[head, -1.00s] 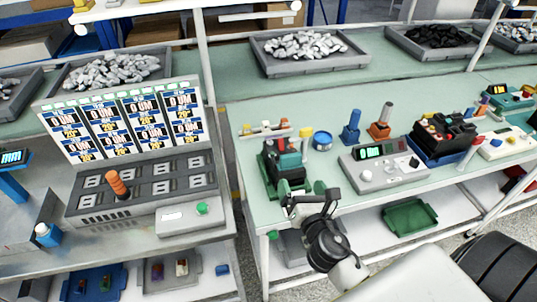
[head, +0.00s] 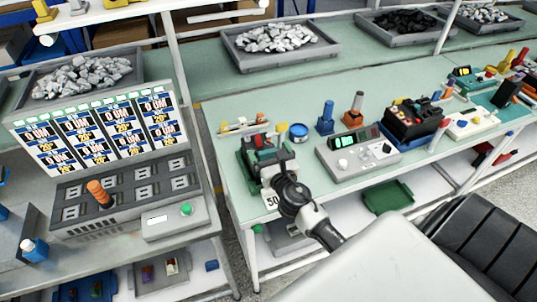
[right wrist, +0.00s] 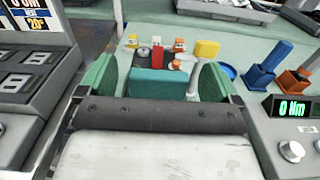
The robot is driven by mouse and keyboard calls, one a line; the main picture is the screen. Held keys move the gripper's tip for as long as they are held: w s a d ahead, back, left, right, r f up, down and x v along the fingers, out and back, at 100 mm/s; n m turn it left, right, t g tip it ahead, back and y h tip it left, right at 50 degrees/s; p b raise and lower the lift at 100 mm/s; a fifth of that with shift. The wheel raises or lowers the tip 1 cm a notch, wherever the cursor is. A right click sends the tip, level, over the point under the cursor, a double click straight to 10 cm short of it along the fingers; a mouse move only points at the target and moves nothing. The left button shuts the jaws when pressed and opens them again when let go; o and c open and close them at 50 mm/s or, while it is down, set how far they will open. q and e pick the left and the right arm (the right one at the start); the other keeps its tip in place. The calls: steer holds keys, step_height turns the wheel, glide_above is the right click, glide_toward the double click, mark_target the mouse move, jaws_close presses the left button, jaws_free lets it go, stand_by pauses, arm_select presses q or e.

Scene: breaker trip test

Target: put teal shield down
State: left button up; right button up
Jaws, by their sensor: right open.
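The teal shield (right wrist: 160,84) shows in the right wrist view as a teal block between the two green fingers of my right gripper (right wrist: 157,70). In the head view my right gripper (head: 268,166) is low over the dark green device (head: 247,152) at the left front of the green bench. There the arm partly hides the shield. Small red, white and yellow parts stand just behind the shield. My left gripper is not in view.
A grey meter box (head: 358,153) stands right of the device, with blue (head: 326,121) and orange (head: 354,108) holders behind it. A blue round tin (head: 298,132) is close by. The breaker panel (head: 125,190) stands on the left bench, across a gap.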

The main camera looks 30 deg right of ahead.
steer(key=shift+w+f, duration=0.1)
steer(key=shift+w, duration=0.35)
steer(key=shift+s, duration=0.1)
steer(key=shift+c, duration=0.2)
steer(key=shift+c, duration=1.3)
steer(key=c, duration=0.8)
steer(key=shift+o, duration=0.2)
